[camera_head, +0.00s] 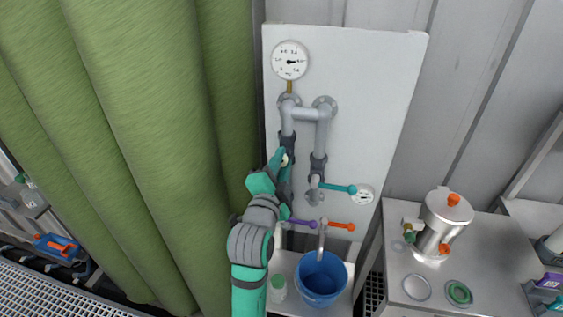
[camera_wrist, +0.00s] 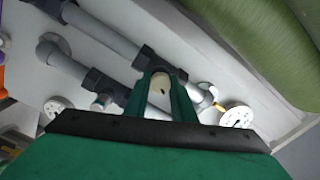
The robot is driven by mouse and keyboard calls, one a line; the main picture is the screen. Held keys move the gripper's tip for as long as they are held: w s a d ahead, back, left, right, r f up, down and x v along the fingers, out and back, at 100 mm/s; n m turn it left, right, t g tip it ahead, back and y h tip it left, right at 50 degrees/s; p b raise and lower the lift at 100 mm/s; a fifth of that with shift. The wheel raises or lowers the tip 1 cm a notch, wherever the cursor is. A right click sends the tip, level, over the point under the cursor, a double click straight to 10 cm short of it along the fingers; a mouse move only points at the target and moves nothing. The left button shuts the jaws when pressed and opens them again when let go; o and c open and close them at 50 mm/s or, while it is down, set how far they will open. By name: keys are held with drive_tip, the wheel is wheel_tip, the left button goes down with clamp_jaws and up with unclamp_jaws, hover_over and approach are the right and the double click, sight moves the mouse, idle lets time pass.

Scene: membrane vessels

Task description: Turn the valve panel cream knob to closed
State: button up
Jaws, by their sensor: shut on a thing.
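The white valve panel (camera_head: 375,90) stands upright in the middle of the head view, with grey pipes and dark valve bodies on it. The small cream knob (camera_wrist: 161,90) shows between the two green fingers of my gripper (camera_wrist: 160,98) in the wrist view. My gripper is shut on the knob. In the head view my gripper (camera_head: 283,165) is at the left pipe of the panel and hides most of the knob and its valve. I cannot tell the knob's exact turn angle.
A teal lever (camera_head: 338,188), a purple lever (camera_head: 301,223) and an orange lever (camera_head: 339,226) stick out near my gripper. A blue bucket (camera_head: 320,279) stands below. Green curtains (camera_head: 150,130) hang close on the left. A metal vessel (camera_head: 443,222) stands on the right bench.

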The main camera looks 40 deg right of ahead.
drive_tip(key=m, duration=0.5)
drive_tip(key=shift+m, duration=0.3)
drive_tip(key=m, duration=0.4)
drive_tip(key=shift+w+f, duration=0.1)
drive_tip(key=shift+m, duration=1.1)
drive_tip(key=shift+f, duration=0.1)
drive_tip(key=o, duration=1.1)
drive_tip(key=shift+c, duration=0.2)
drive_tip(key=v, duration=1.1)
drive_tip(key=shift+d, duration=0.1)
